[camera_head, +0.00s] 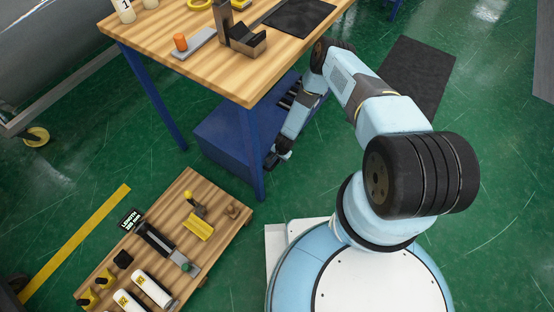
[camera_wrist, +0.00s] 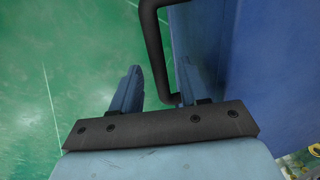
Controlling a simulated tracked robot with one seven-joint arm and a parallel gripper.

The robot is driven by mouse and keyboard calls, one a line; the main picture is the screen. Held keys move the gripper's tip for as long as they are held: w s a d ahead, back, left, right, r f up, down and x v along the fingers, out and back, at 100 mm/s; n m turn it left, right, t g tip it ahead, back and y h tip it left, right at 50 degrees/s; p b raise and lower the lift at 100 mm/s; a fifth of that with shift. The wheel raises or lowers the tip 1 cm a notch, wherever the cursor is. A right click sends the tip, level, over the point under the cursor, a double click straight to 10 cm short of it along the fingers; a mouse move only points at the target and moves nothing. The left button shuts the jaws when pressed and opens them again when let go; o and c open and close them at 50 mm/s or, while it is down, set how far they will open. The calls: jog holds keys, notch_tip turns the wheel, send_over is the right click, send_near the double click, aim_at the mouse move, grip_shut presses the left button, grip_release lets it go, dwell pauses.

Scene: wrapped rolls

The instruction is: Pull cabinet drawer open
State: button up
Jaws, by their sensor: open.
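The blue cabinet (camera_head: 222,135) stands under the wooden workbench in the head view. In the wrist view its blue front (camera_wrist: 265,65) fills the right side, with a black bar handle (camera_wrist: 154,48) standing out from it. My gripper (camera_wrist: 159,66) is open, one finger on each side of the handle's lower part in the picture. I see no finger closed on the bar, and cannot tell whether either touches it. In the head view my gripper (camera_head: 277,158) is low beside the cabinet, near a bench leg. The handle cannot be made out there, and I see no drawer gap.
The workbench (camera_head: 150,62) overhangs the cabinet, and its blue leg (camera_head: 251,150) stands close to my gripper. A low wooden platform (camera_head: 222,225) with wrapped rolls (camera_head: 152,287) and tools is at lower left. A dark mat (camera_head: 412,75) lies on the open green floor.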

jog(key=shift+w+a+f, duration=0.1)
jog(key=shift+f, duration=0.5)
jog(key=shift+c, duration=0.2)
grip_shut()
